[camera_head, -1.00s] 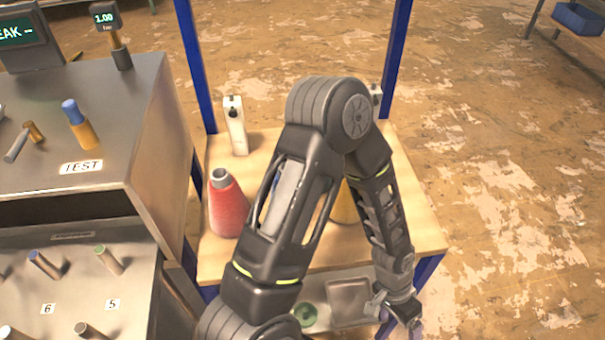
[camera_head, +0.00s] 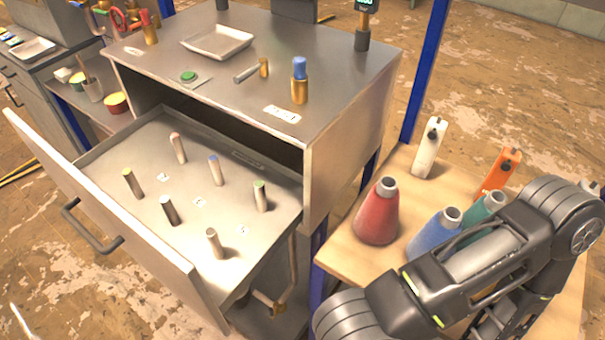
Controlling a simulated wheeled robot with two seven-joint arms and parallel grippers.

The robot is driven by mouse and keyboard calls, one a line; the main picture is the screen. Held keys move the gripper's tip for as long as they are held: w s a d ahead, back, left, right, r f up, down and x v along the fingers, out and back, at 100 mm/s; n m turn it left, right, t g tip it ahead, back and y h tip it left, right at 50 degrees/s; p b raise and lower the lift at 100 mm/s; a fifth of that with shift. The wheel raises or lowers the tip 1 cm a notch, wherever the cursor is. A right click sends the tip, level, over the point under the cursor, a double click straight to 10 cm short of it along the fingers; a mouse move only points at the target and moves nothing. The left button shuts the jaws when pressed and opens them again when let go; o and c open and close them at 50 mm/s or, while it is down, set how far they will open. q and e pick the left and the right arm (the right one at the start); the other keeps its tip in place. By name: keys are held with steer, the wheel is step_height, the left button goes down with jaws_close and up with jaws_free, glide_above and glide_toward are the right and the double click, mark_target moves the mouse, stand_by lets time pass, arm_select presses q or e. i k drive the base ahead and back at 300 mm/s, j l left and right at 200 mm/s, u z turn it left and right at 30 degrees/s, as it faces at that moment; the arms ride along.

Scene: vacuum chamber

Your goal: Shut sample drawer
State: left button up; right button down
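The sample drawer (camera_head: 95,205) is pulled far out of the metal cabinet (camera_head: 340,145). A dark bar handle (camera_head: 88,228) is on its front panel, which faces the lower left. Several small upright cylinders with coloured tops stand inside the drawer, beside small number labels. My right arm crosses the lower right of the picture, over the wooden shelf and away from the drawer. Its gripper is out of the picture. My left arm and gripper are not in view.
The wooden shelf (camera_head: 340,250) right of the cabinet holds a red bottle (camera_head: 377,212), a blue bottle (camera_head: 433,232) and other containers. A metal tray (camera_head: 218,41) and small fittings sit on the cabinet top. Floor shows free at the lower left.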

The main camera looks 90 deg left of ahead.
mark_target(202, 210)
steer(key=l, duration=0.35)
steer(key=i+l+u, duration=0.1)
steer(key=l, duration=0.25)
steer(key=u, duration=4.1)
